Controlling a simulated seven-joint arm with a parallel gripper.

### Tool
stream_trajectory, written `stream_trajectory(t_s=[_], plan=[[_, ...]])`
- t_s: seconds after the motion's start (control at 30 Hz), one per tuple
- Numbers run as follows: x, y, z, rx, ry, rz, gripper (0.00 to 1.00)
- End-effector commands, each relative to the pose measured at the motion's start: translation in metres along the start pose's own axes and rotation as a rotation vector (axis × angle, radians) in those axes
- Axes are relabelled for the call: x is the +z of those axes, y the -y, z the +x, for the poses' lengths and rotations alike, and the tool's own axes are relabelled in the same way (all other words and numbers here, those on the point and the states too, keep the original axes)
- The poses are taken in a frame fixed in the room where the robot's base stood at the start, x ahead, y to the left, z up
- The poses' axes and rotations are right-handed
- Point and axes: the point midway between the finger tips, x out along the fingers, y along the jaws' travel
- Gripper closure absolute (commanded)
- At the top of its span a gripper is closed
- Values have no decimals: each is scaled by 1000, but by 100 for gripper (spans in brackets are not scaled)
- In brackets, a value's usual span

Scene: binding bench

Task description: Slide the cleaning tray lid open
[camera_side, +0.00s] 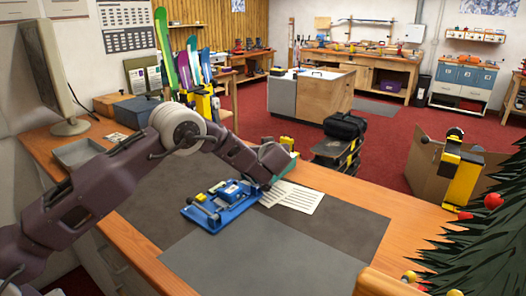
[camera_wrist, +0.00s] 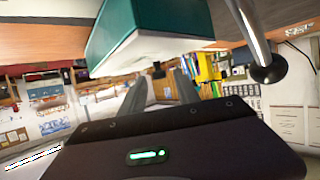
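No part in view can be surely named as the cleaning tray or its lid. A teal box-like thing with a pale face (camera_wrist: 150,40) fills the top of the wrist view, close to my gripper; in the side view a small teal part (camera_side: 291,158) shows behind my gripper (camera_side: 272,160). In the wrist view my gripper's two grey fingers (camera_wrist: 160,84) stand apart with nothing seen between them. My arm hides part of the bench there.
Printed sheets (camera_side: 293,197) lie right of the blue device. A shallow grey tray (camera_side: 80,152) sits at the bench's left. A metal rod with a dark round end (camera_wrist: 252,38) is close in the wrist view. The front grey mat (camera_side: 265,265) is clear. A dark green tree (camera_side: 490,245) stands at right.

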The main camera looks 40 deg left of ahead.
Motion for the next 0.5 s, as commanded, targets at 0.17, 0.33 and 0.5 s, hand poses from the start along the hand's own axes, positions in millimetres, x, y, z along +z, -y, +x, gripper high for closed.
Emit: stream_trajectory(t_s=[0.17, 0.33, 0.5], plan=[[0, 0, 7, 1, 0, -1, 62], [-1, 0, 7, 1, 0, -1, 68], [-1, 0, 7, 1, 0, -1, 100]])
